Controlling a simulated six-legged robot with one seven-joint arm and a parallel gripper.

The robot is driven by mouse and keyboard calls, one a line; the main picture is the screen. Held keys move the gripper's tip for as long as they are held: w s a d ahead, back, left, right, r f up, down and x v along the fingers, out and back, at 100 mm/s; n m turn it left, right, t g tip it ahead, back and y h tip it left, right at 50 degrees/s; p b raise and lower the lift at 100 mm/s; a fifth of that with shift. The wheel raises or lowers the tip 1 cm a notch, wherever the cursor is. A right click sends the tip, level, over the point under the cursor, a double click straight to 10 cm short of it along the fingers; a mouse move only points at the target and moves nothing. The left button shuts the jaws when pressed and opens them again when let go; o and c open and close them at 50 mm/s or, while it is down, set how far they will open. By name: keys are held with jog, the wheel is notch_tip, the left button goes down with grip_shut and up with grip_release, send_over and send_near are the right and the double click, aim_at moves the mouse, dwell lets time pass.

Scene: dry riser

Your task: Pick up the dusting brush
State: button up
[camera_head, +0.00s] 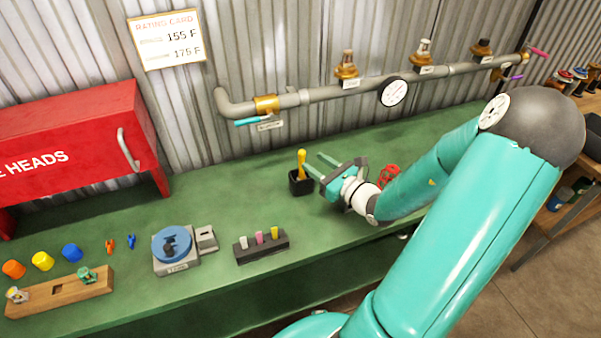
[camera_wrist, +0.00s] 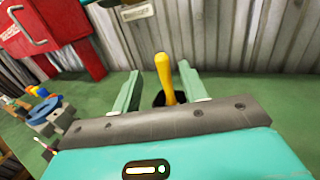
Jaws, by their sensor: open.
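The dusting brush appears to be the yellow-handled tool (camera_head: 301,163) standing handle-up in a small black cup (camera_head: 300,186) on the green bench. Its lower end is hidden in the cup. My gripper (camera_head: 314,162) is open and empty, just right of the handle in the head view, with its fingers pointing toward it. In the wrist view the yellow handle (camera_wrist: 166,80) shows in the gap between my two fingers (camera_wrist: 159,70), touching neither as far as I can see. The cup (camera_wrist: 159,99) is partly hidden behind the gripper body.
A red valve wheel (camera_head: 389,174) lies near my wrist. A dark block with several coloured pegs (camera_head: 262,246) stands left of my gripper. A pipe with a gauge (camera_head: 393,92) runs along the corrugated wall behind. A red cabinet (camera_head: 75,145) is at the left.

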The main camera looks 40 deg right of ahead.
aim_at(302, 151)
jog(key=w, duration=0.6)
jog(key=shift+w+a+f, duration=0.15)
jog(key=shift+w+a, duration=0.15)
grip_shut()
